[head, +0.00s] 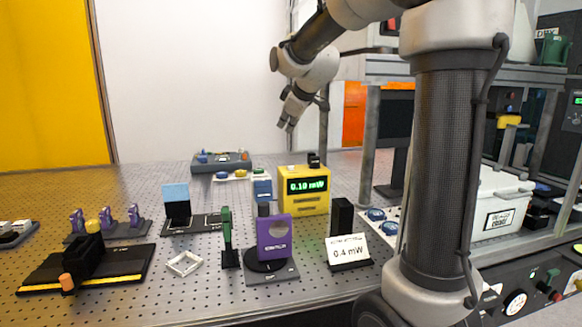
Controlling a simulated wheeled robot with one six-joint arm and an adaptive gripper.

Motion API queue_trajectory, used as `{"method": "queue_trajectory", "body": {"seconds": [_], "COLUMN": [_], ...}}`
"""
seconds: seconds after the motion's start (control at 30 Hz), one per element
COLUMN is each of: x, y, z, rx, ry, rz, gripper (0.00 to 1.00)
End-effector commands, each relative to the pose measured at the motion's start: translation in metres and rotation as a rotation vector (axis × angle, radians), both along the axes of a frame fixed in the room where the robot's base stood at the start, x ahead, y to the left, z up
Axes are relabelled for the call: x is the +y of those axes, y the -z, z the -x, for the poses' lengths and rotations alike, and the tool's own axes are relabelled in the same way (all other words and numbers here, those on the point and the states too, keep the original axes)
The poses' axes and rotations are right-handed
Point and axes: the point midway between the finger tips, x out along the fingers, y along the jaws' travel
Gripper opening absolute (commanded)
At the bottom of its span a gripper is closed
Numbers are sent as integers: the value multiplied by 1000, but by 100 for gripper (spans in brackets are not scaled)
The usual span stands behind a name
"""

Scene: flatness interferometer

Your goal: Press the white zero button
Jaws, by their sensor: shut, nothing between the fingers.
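A yellow meter box (303,204) with a lit green display reading about 0.10 mW stands on the perforated table (190,285), right of the middle. A small black piece sits on its top. My gripper (285,125) is shut and empty. It hangs in the air, tilted downward, and in the picture it is above the meter and a little left of it. It touches nothing that I can see.
A purple mount (274,238), a green post (227,232) and a white "0.4 mW" card (348,250) stand in front of the meter. A black stage (122,263) lies at left. A white box (497,205) sits at right. The air around my gripper is clear.

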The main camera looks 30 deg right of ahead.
Motion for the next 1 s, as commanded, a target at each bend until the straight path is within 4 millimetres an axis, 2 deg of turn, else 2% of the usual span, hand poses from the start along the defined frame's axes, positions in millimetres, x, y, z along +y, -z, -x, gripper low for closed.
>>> {"method": "queue_trajectory", "body": {"seconds": [0.3,0.47,1.0], "x": [0,0,0], "y": [1,10,79], "z": [1,1,1], "rx": [3,4,6], "ry": [-1,0,0], "rz": [1,0,0], "gripper": [0,0,0]}}
